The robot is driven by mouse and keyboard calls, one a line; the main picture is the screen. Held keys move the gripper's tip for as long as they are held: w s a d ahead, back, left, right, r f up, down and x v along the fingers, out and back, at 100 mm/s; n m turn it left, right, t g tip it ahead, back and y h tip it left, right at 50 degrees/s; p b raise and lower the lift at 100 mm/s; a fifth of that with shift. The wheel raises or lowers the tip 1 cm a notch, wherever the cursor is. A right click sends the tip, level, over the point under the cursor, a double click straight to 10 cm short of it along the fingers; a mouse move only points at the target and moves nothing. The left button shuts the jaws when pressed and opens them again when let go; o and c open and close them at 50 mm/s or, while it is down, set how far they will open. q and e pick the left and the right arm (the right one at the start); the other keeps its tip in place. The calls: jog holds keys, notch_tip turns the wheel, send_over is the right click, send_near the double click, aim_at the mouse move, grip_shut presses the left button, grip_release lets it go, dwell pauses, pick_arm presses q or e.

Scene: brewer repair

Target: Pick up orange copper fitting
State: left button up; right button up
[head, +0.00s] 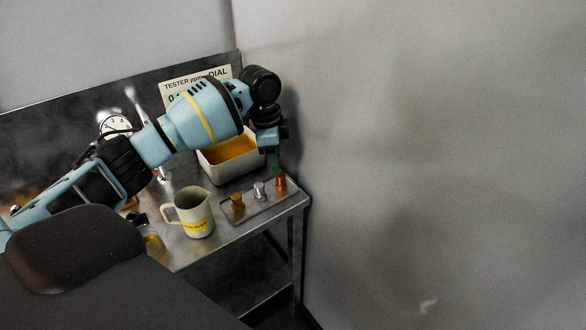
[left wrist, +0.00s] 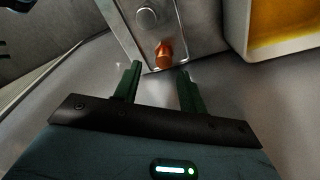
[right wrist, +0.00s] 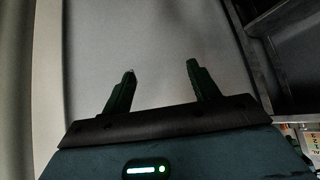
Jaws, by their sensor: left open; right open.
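The orange copper fitting (head: 281,183) stands at the right end of a small metal tray (head: 262,208) in the head view. In the left wrist view the copper fitting (left wrist: 164,54) is just beyond and between the fingertips, not touched. My left gripper (head: 273,160) is open and empty, above and behind the fitting; its two green fingers (left wrist: 158,72) show apart in the left wrist view. My right gripper (right wrist: 160,72) is open and empty in front of a plain grey surface, and does not show in the head view.
On the tray stand a silver fitting (head: 259,190) and a brass fitting (head: 237,204). A white bin with orange contents (head: 217,174) is behind the tray. A descaler jug (head: 193,214) stands to the left. The table's right edge and a wall are close to the tray.

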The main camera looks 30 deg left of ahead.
aim_at(280, 177)
pick_arm(q)
jog(key=shift+w+a+f, duration=0.1)
jog(key=shift+w, duration=0.5)
jog(key=shift+s, duration=0.2)
jog(key=shift+s+f, duration=0.25)
jog(key=shift+f, duration=0.65)
jog(key=shift+w+f, duration=0.15)
jog(key=shift+f, duration=0.15)
jog(key=shift+d+f, duration=0.2)
jog(key=shift+w+d+f, duration=0.15)
jog(key=shift+w+f, duration=0.05)
jog(key=shift+f, duration=0.95)
jog(key=shift+w+d+f, duration=0.1)
jog(key=shift+w+f, duration=0.05)
jog(key=shift+f, duration=1)
pick_arm(e)
jog(key=shift+s+f, duration=0.35)
